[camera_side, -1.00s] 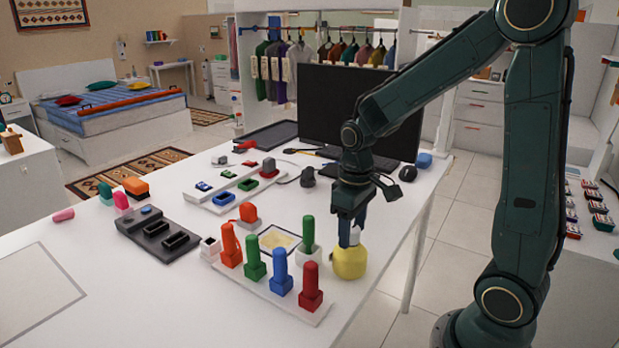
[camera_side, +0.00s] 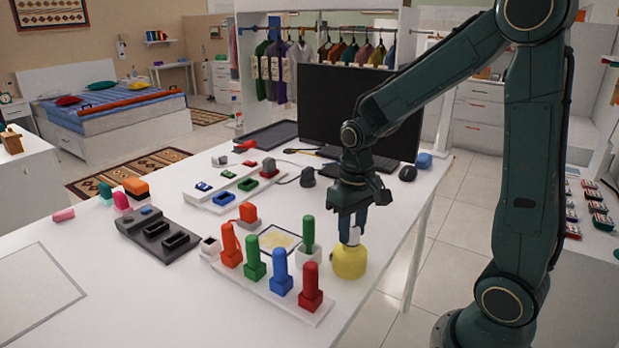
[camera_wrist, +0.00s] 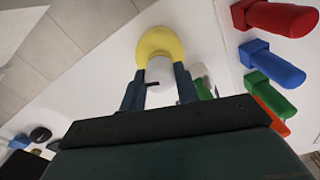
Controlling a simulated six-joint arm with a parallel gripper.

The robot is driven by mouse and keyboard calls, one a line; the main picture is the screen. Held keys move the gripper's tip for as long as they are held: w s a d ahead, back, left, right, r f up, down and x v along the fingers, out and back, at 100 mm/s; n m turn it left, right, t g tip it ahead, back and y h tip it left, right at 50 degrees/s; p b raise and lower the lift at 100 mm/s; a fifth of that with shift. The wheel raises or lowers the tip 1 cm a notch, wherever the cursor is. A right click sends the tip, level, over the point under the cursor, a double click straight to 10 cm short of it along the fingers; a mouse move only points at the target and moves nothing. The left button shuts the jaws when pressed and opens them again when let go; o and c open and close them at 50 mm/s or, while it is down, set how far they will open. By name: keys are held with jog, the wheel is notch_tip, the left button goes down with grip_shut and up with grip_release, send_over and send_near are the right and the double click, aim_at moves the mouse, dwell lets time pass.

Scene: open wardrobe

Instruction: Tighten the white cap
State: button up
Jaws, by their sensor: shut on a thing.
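The yellow jar (camera_side: 349,262) stands upright on the white table near its right edge. The white cap (camera_side: 354,236) sits on top of the jar. My gripper (camera_side: 352,230) points down over the jar and is shut on the cap, one finger on each side. In the wrist view the white cap (camera_wrist: 160,72) lies between my two fingers (camera_wrist: 159,90), and the yellow jar (camera_wrist: 160,42) shows beyond it. The threads between cap and jar cannot be made out.
A white rack with orange, green, blue and red (camera_side: 310,288) pegs stands left of the jar. A green peg (camera_side: 308,235) in a white holder is close by. A black monitor (camera_side: 345,105) stands behind. The table's right edge is near the jar.

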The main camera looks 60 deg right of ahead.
jog(key=m, duration=1.4)
dwell(0.4)
jog(key=o, duration=1.1)
jog(key=shift+c, duration=0.2)
jog(key=shift+c, duration=0.2)
